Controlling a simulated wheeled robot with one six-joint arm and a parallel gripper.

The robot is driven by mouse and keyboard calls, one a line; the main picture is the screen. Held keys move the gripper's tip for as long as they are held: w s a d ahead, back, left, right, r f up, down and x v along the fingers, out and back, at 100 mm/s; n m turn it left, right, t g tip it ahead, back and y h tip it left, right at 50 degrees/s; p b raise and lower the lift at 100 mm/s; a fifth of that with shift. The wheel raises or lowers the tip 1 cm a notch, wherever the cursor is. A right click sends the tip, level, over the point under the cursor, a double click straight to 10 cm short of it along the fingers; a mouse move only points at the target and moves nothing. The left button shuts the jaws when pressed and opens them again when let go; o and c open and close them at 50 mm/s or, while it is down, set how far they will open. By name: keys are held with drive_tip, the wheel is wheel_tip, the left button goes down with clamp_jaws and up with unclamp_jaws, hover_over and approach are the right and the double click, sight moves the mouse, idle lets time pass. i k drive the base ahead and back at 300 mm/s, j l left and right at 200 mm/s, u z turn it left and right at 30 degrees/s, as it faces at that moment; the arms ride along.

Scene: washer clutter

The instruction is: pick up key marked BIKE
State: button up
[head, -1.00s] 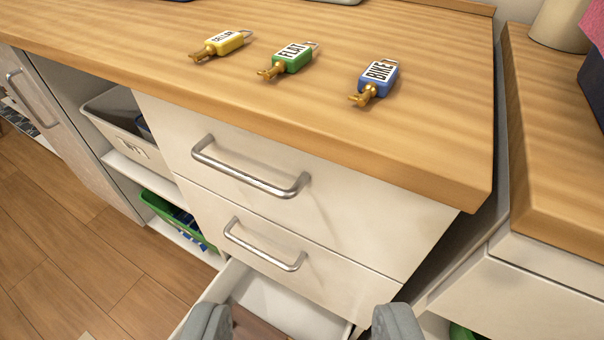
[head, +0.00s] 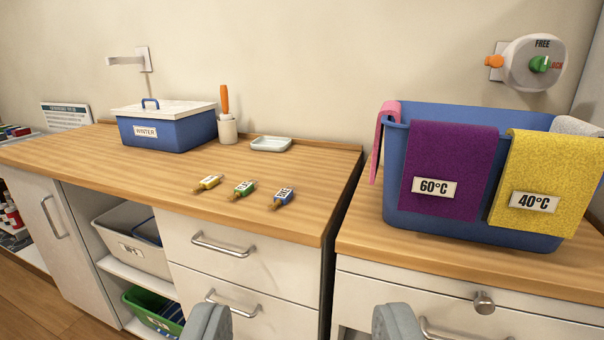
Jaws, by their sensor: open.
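The key marked BIKE, with a blue tag (head: 284,197), lies on the wooden counter (head: 150,178) near its right front part. It is the rightmost of three keys in a row. The key with a green tag (head: 243,188) lies just left of it, and the key with a yellow tag (head: 207,182) is farther left. The tag lettering is too small to read clearly now; the earlier view shows BIKE on the blue one. My gripper (head: 300,325) is open and empty at the bottom of the view, apart from the keys and nearer to me.
A blue WINTER box (head: 168,132), a white pot with an orange-handled tool (head: 227,130) and a small dish (head: 270,144) stand behind the keys. A blue tub with cloths (head: 400,218) stands on the right counter. A narrow gap separates the counters. The counter around the keys is clear.

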sight(283, 196)
drive_tip(key=k+j+u, duration=0.15)
drive_tip(key=k, duration=0.25)
drive_tip(key=k+j+u, duration=0.2)
drive_tip(key=k+j, duration=0.15)
drive_tip(key=i+l, duration=0.65)
drive_tip(key=i+l+u, duration=0.1)
drive_tip(key=i+l, duration=0.6)
